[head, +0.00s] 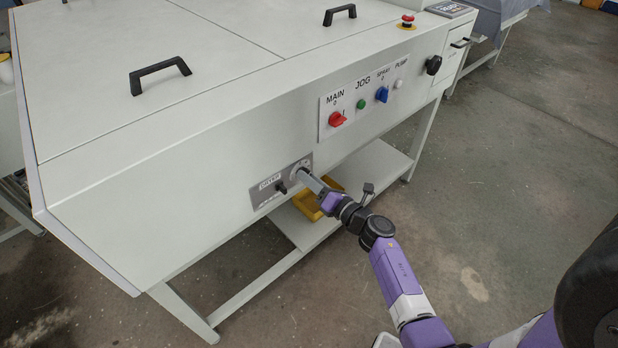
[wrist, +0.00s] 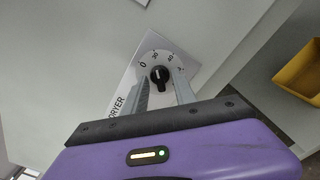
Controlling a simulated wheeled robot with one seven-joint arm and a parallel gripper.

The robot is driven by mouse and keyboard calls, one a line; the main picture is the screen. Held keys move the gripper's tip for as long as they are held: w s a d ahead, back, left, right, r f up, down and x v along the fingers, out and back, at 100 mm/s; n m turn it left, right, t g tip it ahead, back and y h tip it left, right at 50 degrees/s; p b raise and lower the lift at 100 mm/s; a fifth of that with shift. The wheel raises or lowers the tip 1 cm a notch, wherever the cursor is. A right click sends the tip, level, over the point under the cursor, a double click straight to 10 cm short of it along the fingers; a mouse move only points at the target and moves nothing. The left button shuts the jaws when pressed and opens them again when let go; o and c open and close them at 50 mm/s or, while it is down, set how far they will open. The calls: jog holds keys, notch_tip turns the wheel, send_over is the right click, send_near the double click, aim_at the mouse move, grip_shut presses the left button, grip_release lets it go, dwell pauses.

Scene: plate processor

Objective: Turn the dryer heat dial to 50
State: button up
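The dryer heat dial (wrist: 160,75) is a black knob with a white line, on a round white scale on the panel marked DRYER. The wrist view shows the marks 0, 30 and 40; a further mark is partly hidden by a finger. The white line points roughly up toward 30, but it is too small to read exactly. My gripper (wrist: 161,80) is at the dial with one finger on each side of the knob. Gaps show between knob and fingers, so it looks open. In the head view, my gripper (head: 308,179) partly hides the dial's scale (head: 299,169).
A black switch (head: 281,187) sits left of the dial. A yellow bin (wrist: 303,75) stands on the lower shelf (head: 372,172). Open floor lies right.

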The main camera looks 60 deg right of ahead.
jog(key=shift+w, duration=0.2)
jog(key=shift+c, duration=0.4)
grip_shut()
jog(key=shift+m, duration=0.4)
jog(key=m+p, duration=0.7)
jog(key=m, duration=0.9)
jog(key=shift+m, duration=0.4)
